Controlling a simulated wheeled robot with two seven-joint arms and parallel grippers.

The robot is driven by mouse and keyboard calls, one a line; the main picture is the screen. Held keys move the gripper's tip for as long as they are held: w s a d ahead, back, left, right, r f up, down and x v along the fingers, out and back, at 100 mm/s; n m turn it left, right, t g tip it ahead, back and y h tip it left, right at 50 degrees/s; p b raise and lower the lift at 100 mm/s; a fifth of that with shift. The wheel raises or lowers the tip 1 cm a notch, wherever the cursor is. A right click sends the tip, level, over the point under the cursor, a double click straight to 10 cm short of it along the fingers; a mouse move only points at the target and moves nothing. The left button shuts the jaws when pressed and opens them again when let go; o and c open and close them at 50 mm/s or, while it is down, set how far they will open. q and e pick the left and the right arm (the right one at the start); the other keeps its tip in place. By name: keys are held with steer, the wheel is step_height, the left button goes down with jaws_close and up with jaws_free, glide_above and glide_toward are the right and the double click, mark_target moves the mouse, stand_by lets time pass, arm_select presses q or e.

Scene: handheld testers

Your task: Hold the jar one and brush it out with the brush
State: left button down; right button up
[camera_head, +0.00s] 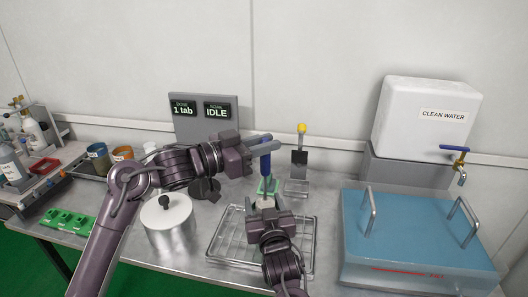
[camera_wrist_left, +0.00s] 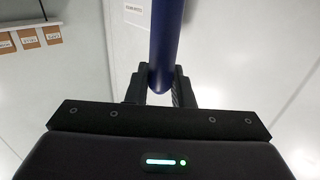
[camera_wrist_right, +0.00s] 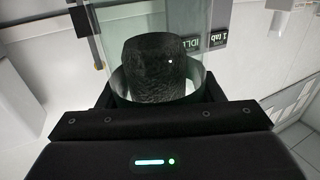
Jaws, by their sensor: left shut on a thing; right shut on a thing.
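My left gripper (camera_head: 264,146) is shut on the blue handle of the brush (camera_head: 265,163), which stands about upright; the handle also shows in the left wrist view (camera_wrist_left: 165,40). Just below it, my right gripper (camera_head: 265,205) is shut on a clear, greenish glass jar (camera_head: 273,186). In the right wrist view the jar (camera_wrist_right: 96,40) stands between the fingers. The dark, rough brush head (camera_wrist_right: 157,65) shows through the glass and seems to be inside the jar. Its exact depth, and whether it touches the wall, I cannot tell.
A wire rack (camera_head: 228,258) lies on the bench below my right gripper. A lidded metal pot (camera_head: 170,235) stands to its left. A yellow-topped stand (camera_head: 299,158) is behind.

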mark_target(261, 162)
arm_select(q)
steer(key=shift+r, duration=0.25)
steer(key=shift+f, duration=2.55)
steer(key=shift+r, duration=0.15)
steer(key=shift+r, duration=2.4)
steer(key=shift+f, duration=0.15)
steer(key=shift+f, duration=2.4)
